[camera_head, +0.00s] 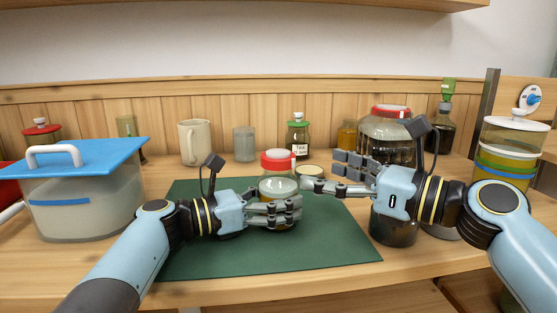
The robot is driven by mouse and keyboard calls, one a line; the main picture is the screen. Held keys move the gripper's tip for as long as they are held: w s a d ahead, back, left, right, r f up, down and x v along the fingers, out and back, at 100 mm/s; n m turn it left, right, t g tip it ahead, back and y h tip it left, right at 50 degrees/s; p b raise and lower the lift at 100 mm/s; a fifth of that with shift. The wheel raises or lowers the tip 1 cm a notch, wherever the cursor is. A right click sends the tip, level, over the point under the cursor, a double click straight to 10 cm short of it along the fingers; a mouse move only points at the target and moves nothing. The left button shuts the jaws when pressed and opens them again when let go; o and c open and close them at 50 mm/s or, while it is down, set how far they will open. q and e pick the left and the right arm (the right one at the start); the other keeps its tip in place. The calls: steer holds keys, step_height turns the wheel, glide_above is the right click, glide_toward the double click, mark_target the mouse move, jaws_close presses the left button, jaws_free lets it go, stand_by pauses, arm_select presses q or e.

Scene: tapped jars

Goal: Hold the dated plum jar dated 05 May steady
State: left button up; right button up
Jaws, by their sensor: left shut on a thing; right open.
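A glass jar with a red-rimmed lid (278,161) stands upright on the green mat (210,262) near the middle. My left gripper (285,210) is shut on this jar from the left, and its fingers cover the lower body. No date label shows on the jar's visible part, so I cannot read whether it says 05 May. My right gripper (322,174) is open, to the right of the jar's upper part, with its fingers pointing left. It looks empty.
A dark jar (393,230) stands below my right wrist. A large red-lidded jar (384,128) and a green-capped bottle (298,134) stand behind. A blue-lidded tub (85,205) is at left, stacked containers (510,150) at right. The mat's front is clear.

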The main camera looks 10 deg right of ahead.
mark_target(278, 154)
steer(key=x, duration=1)
steer(key=shift+c, duration=0.4)
steer(key=c, duration=1.1)
steer(key=shift+n+g+y, duration=0.9)
steer(key=shift+g, duration=0.2)
steer(key=shift+f+n+g+y, duration=0.1)
steer(key=shift+n+g+y, duration=0.9)
steer(key=shift+n+g, duration=0.65)
steer(key=shift+m+g, duration=0.25)
steer(key=o, duration=1.2)
